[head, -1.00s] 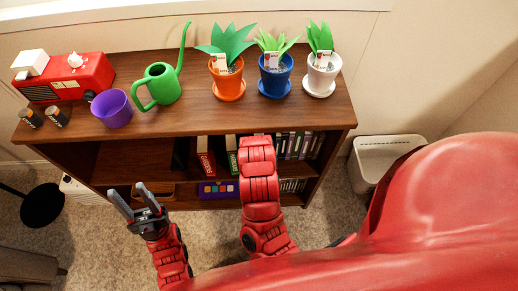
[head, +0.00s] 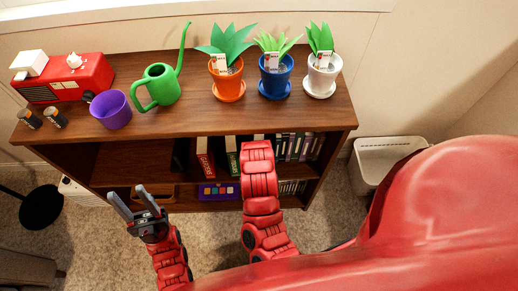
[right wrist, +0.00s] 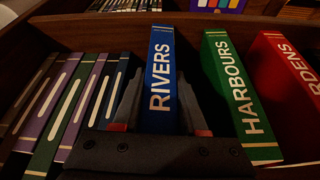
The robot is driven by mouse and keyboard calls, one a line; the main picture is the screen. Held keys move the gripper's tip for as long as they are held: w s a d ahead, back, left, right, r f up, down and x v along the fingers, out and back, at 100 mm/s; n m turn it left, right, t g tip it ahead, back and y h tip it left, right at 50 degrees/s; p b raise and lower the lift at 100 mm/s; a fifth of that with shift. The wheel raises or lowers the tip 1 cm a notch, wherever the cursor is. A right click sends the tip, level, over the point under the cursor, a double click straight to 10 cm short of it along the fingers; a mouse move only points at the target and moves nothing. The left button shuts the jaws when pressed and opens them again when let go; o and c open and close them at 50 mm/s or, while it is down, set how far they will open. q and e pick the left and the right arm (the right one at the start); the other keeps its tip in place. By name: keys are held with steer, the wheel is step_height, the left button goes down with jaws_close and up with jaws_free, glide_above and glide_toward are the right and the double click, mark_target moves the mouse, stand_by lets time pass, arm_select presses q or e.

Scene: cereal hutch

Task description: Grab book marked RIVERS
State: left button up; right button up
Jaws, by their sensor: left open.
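The blue book marked RIVERS (right wrist: 161,75) stands upright in the shelf, its spine toward me in the right wrist view. My right gripper (right wrist: 161,85) is open, with one finger on each side of this book. Narrow dark gaps seem to show beside the spine; contact is hard to tell. In the head view my right arm reaches to the shelf and hides that gripper and the book. My left gripper (head: 125,191) is open and empty, in front of the bookcase at the lower left.
The green HARBOURS book (right wrist: 240,95) and a red book (right wrist: 290,85) stand right of RIVERS. Several thin binders (right wrist: 70,110) stand left. The bookcase top (head: 200,121) holds a watering can (head: 160,86), purple pot (head: 111,110) and potted plants. A white bin (head: 375,160) stands at right.

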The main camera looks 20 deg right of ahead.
jaws_close()
